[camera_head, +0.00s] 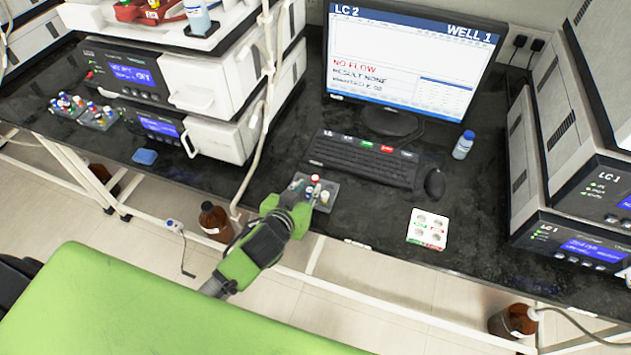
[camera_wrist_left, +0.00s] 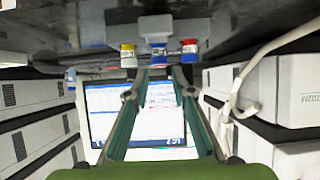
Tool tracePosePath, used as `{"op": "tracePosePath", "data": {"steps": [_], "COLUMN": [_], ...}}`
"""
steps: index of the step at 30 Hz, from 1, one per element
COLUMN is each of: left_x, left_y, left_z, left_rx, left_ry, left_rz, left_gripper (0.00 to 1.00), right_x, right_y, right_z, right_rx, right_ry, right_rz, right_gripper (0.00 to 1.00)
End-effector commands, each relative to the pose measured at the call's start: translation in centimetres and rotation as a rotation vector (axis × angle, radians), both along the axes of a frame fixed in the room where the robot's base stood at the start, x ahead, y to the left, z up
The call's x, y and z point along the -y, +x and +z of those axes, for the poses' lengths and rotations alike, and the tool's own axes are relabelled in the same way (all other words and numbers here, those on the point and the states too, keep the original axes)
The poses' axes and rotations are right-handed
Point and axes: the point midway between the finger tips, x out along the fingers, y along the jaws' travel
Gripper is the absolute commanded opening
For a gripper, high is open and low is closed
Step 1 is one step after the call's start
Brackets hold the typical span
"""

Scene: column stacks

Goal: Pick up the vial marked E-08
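A small clear tray (camera_head: 331,186) with several capped vials sits at the bench's front edge, below the keyboard. A red-capped vial (camera_head: 315,181) stands out in it. My left gripper (camera_head: 300,193) is at the tray's left front side. The left wrist view is upside down and shows a yellow vial (camera_wrist_left: 128,55), a blue one (camera_wrist_left: 159,51) and a red one (camera_wrist_left: 189,47) in a row. My left fingers (camera_wrist_left: 160,70) are apart and empty, with the blue vial in line with the gap. No E-08 marking is legible. My right gripper is not in view.
The keyboard (camera_head: 362,160), mouse (camera_head: 434,183) and monitor (camera_head: 410,60) are behind the tray. A white card with round wells (camera_head: 428,229) lies to its right. More vials stand in trays (camera_head: 97,117) at far left. Instrument stacks flank the bench.

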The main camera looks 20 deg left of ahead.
Motion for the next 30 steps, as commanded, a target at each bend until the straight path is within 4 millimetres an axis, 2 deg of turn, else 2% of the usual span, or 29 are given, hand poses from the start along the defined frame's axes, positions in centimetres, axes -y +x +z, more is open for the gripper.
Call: {"op": "tracePosePath", "data": {"steps": [5,15,25,26,28,30], "left_x": [0.0,0.1,0.2,0.2,0.2,0.2], "left_y": [0.8,4.5,5.0,5.0,5.0,5.0], "left_z": [-0.3,-2.2,-2.6,-2.6,-2.6,-2.6], "left_rx": [-0.001,-0.001,0.000,0.000,-0.001,-0.001], "left_ry": [0.000,0.001,0.000,0.000,0.000,0.000], "left_rz": [0.000,0.001,-0.001,-0.001,-0.001,-0.001], "left_gripper": [0.23,0.23,0.23,0.20,0.03,0.03], "right_x": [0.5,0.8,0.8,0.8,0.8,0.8], "right_y": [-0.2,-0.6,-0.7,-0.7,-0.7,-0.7], "right_z": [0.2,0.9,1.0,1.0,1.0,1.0], "right_rx": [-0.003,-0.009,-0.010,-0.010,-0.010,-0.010], "right_ry": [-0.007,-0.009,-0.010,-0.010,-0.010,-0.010], "right_rz": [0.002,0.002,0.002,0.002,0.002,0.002], "right_gripper": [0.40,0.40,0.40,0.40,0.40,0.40]}}
